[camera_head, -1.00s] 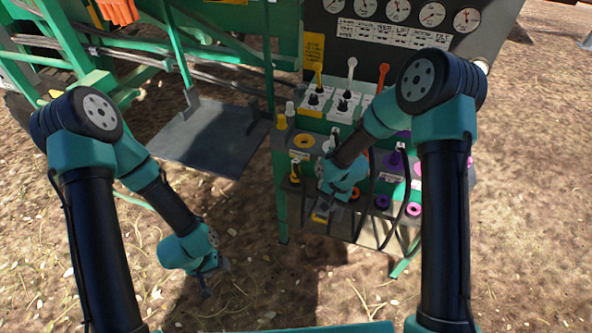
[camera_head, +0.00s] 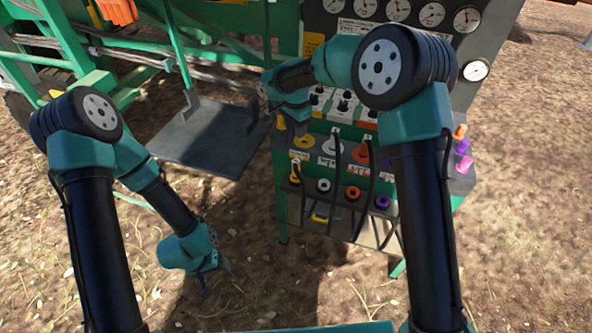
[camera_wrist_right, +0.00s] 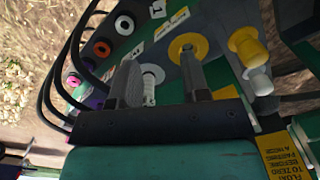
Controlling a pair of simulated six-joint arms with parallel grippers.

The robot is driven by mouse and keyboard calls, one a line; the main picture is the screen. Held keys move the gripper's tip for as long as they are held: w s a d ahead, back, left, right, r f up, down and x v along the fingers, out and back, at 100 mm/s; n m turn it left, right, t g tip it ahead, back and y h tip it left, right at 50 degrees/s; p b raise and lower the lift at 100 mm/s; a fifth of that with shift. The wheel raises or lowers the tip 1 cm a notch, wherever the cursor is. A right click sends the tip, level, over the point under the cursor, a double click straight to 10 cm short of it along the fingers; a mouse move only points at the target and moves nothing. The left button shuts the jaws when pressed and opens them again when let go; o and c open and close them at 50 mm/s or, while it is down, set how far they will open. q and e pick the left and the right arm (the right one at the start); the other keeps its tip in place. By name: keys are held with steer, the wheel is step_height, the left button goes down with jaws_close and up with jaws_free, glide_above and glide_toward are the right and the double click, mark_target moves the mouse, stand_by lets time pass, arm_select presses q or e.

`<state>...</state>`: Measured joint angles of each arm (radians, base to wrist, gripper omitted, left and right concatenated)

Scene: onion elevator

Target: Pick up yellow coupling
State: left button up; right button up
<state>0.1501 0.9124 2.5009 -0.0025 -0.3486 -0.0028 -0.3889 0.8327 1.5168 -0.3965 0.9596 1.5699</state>
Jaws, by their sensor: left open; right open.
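Several yellow parts show on the green panel. In the head view these are an upright yellow knob (camera_head: 281,122), a flat yellow ring (camera_head: 303,141), a yellow fitting (camera_head: 295,173) on the shelf and a yellow piece (camera_head: 319,218) low down; I cannot tell which is the coupling. In the right wrist view the yellow ring (camera_wrist_right: 187,46) is by one finger's tip and the yellow knob (camera_wrist_right: 247,46) is right of it. My right gripper (camera_wrist_right: 158,68) is open, with a white fitting (camera_wrist_right: 151,82) visible between its fingers. My left gripper (camera_head: 206,282) is open, low over the ground.
Black hoses (camera_head: 337,185) hang in loops across the panel's front. White, orange and purple rings (camera_head: 382,201) sit along the lower shelf. Levers and gauges (camera_head: 467,18) stand behind. A grey plate (camera_head: 207,138) lies left of the panel. Open ground is in front.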

mark_target(296, 160)
step_height(296, 160, down, 12)
steer(key=shift+f, duration=0.1)
stand_by(0.4)
steer(key=shift+s+d+f, duration=0.1)
steer(key=shift+d+f, duration=0.05)
steer(key=shift+f, duration=2.45)
jaws_close()
